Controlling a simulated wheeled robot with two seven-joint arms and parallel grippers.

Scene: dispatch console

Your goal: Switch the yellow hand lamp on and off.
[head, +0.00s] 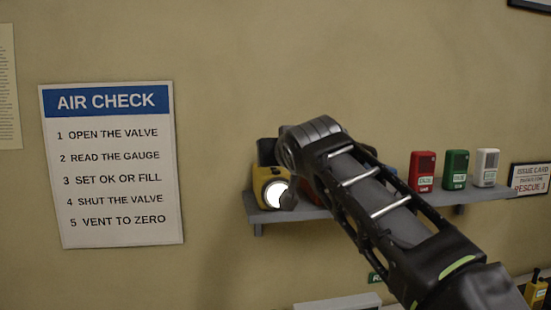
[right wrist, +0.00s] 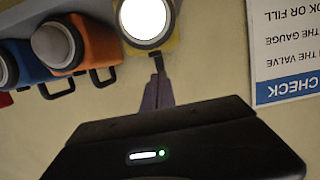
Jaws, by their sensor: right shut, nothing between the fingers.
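The yellow hand lamp (head: 260,178) stands at the left end of the wall shelf, partly hidden by my right arm. Its round lens glows bright white. In the right wrist view, which is upside down, the lamp (right wrist: 170,44) is at the top with its lit lens. My right gripper (right wrist: 158,76) is shut and empty, with its narrow fingertips close to the lamp's top edge. A small dark part lies at the tips; I cannot tell whether they touch it. In the head view the arm hides most of this gripper. My left gripper is not in view.
An orange lamp (right wrist: 92,42) and a blue lamp (right wrist: 22,62), both unlit, stand beside the yellow one. Red (head: 422,171), green (head: 455,169) and white (head: 486,167) devices stand farther right on the shelf (head: 470,195). An AIR CHECK sign (head: 112,165) hangs at left.

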